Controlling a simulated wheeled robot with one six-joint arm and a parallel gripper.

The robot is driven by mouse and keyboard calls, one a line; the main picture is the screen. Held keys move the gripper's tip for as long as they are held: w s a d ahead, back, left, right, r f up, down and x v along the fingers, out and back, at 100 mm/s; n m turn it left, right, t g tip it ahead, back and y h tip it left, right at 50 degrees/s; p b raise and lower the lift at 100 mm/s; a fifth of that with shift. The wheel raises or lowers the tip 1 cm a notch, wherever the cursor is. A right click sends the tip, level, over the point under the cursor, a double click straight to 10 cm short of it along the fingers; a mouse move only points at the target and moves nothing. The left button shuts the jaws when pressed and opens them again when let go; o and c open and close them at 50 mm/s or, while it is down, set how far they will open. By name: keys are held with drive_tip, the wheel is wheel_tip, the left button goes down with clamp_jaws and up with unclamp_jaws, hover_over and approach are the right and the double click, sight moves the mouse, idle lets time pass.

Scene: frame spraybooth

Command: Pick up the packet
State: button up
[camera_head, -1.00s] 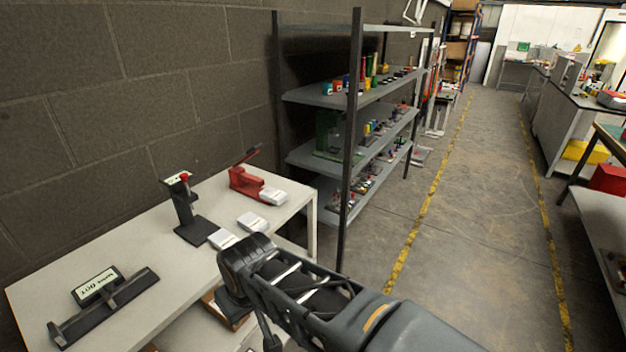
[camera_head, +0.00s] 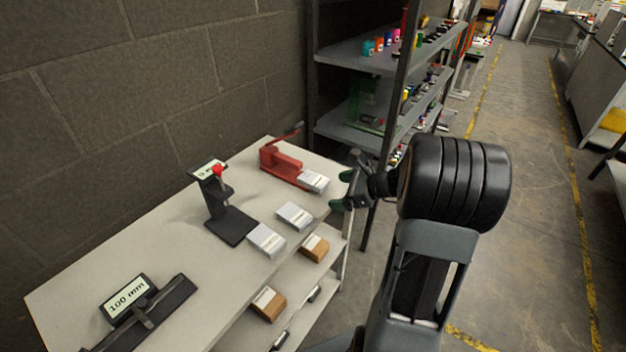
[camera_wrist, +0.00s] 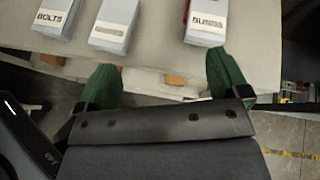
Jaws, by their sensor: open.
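Three white-grey packets lie on the pale table top in the head view: a far packet (camera_head: 313,181) beside a red tool, a middle packet (camera_head: 294,215) and a near packet (camera_head: 266,240). The wrist view shows a left packet (camera_wrist: 58,18) labelled BOLTS, a middle packet (camera_wrist: 115,25) with a blurred label, and a right packet (camera_wrist: 207,22) whose label is hard to read. My gripper (camera_head: 343,190) is open and empty, just off the table's right edge near the far packet. Its green fingertips (camera_wrist: 161,82) are apart, short of the packets in the wrist view.
The red tool (camera_head: 281,160) and a black stand (camera_head: 222,208) with a red knob are on the table (camera_head: 165,245). A gauge reading 100 mm (camera_head: 128,300) is at the front left. Brown boxes (camera_head: 268,303) sit on the shelf below. A metal rack (camera_head: 360,55) stands behind.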

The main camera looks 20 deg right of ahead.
drive_tip(key=w+d+f+m+t, duration=0.1)
drive_tip(key=w+d+m+t, duration=0.1)
drive_tip(key=d+m, duration=0.25)
approach(318, 181)
drive_tip(key=shift+w+a+f+t+h+p, duration=0.2)
drive_tip(key=shift+w+a+f, duration=0.1)
drive_tip(key=shift+w+a, duration=0.2)
drive_tip(key=shift+w+a+f+t+h+p, duration=0.1)
drive_tip(key=shift+w+a+f+h+p, duration=0.1)
drive_tip(key=shift+w+a+f, duration=0.25)
drive_tip(key=shift+p+x, duration=0.7)
drive_tip(key=shift+x, duration=2.65)
drive_tip(key=shift+w+r, duration=0.1)
drive_tip(key=c, duration=1.1)
